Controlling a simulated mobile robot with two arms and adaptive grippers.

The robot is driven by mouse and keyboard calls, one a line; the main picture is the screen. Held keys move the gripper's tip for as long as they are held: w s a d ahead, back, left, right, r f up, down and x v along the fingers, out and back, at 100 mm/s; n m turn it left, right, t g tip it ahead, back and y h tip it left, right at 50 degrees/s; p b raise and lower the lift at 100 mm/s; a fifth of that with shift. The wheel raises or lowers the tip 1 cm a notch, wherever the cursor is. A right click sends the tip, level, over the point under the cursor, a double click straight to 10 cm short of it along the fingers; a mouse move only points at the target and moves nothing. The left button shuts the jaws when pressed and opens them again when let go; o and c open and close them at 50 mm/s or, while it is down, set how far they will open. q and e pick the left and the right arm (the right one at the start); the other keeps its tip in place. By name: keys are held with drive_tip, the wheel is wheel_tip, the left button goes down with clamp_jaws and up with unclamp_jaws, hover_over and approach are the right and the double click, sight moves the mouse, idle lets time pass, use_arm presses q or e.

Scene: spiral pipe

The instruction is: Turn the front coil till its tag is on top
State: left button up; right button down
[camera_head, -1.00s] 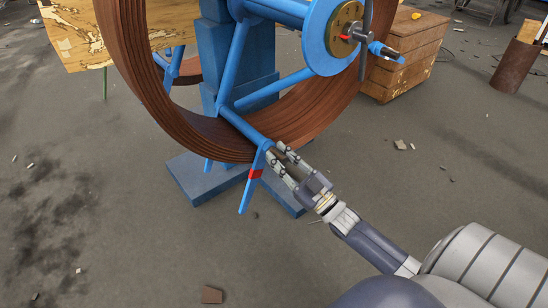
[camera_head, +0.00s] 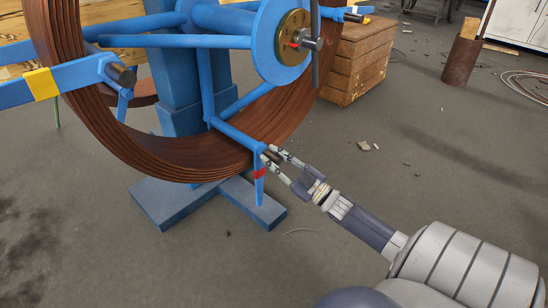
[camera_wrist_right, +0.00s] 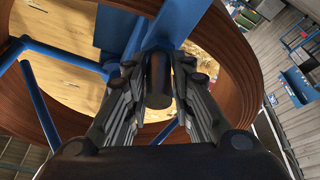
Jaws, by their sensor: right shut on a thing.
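The front coil (camera_head: 95,135) is a large ring of brown pipe on a blue reel with a round blue hub plate (camera_head: 268,72). One blue arm (camera_head: 260,188) at the bottom carries a red band (camera_head: 260,173). Another blue arm at the left carries a yellow band (camera_head: 41,84). My right gripper (camera_head: 271,156) is at the bottom of the coil, shut on a dark handle at the red-banded arm. In the right wrist view, the dark round handle (camera_wrist_right: 158,80) sits between the fingers. My left gripper is in neither view.
A blue stand (camera_head: 160,205) with crossed feet holds the reel. A wooden crate (camera_head: 355,60) stands behind at the right, and a rusty cylinder (camera_head: 461,66) farther right. Small debris lies on the grey floor, which is mostly clear at front.

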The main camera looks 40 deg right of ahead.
drive_tip(key=a, duration=0.1)
drive_tip(key=a+y, duration=0.1)
drive_tip(key=a, duration=0.1)
drive_tip(key=shift+s+r+n, duration=0.2)
drive_tip(key=shift+n, duration=0.2)
drive_tip(key=c, duration=1.5)
unclamp_jaws()
drive_tip(key=shift+a, duration=0.15)
drive_tip(key=shift+c, duration=0.2)
drive_tip(key=shift+o, duration=0.6)
drive_tip(key=shift+w+a+r, duration=0.2)
drive_tip(key=shift+a, duration=0.15)
drive_tip(key=shift+d+f, duration=0.1)
drive_tip(key=shift+w+d, duration=0.15)
drive_tip(key=shift+d, duration=0.35)
drive_tip(key=a+v, duration=0.1)
drive_tip(key=v, duration=1.1)
drive_tip(key=shift+f, duration=0.2)
